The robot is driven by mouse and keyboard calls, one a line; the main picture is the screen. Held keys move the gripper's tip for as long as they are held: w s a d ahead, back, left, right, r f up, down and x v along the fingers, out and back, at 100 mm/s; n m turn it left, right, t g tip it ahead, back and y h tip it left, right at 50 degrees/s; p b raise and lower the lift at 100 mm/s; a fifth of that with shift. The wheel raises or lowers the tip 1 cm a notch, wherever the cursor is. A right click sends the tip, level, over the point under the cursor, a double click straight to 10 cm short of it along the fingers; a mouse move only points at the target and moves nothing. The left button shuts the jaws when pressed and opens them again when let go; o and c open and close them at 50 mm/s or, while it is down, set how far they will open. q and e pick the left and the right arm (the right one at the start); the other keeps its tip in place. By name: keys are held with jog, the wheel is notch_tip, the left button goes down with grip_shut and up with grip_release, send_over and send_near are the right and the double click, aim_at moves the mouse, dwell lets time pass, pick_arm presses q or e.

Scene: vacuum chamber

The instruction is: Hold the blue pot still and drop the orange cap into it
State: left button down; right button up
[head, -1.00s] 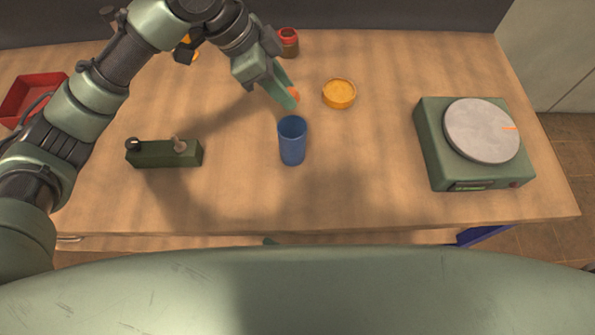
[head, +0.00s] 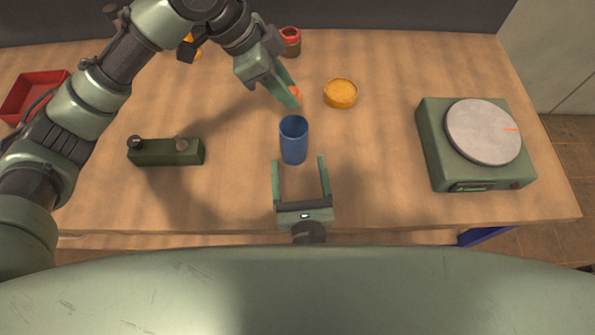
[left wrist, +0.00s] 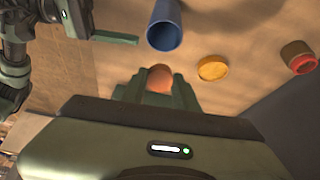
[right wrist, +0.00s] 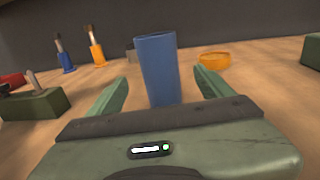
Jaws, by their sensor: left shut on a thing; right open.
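The blue pot (head: 293,142) stands upright on the table, its open mouth up. It also shows in the left wrist view (left wrist: 164,30) and between the fingers in the right wrist view (right wrist: 158,72). My left gripper (head: 290,96) is shut on the orange cap (head: 295,92), above and just behind the pot; the cap also shows between its fingers in the left wrist view (left wrist: 159,79). My right gripper (head: 299,165) is open in front of the pot, its fingers pointing at it on either side, not closed on it.
A yellow-orange round dish (head: 340,94) sits right of the left gripper. A red-lidded jar (head: 290,42) stands behind. A green device with a round plate (head: 475,145) is at right, a green block with knobs (head: 166,152) at left, a red tray (head: 33,96) far left.

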aim_at(293, 129)
jog(key=w, duration=0.7)
jog(key=w+a, duration=0.1)
jog(key=w, duration=0.3)
jog(key=shift+a, duration=0.1)
jog(key=c, duration=1.5)
pick_arm(q)
jog(key=shift+d+f+y, duration=0.4)
notch_tip(293, 129, down, 6)
jog(key=y, duration=0.3)
jog(key=shift+d, duration=0.15)
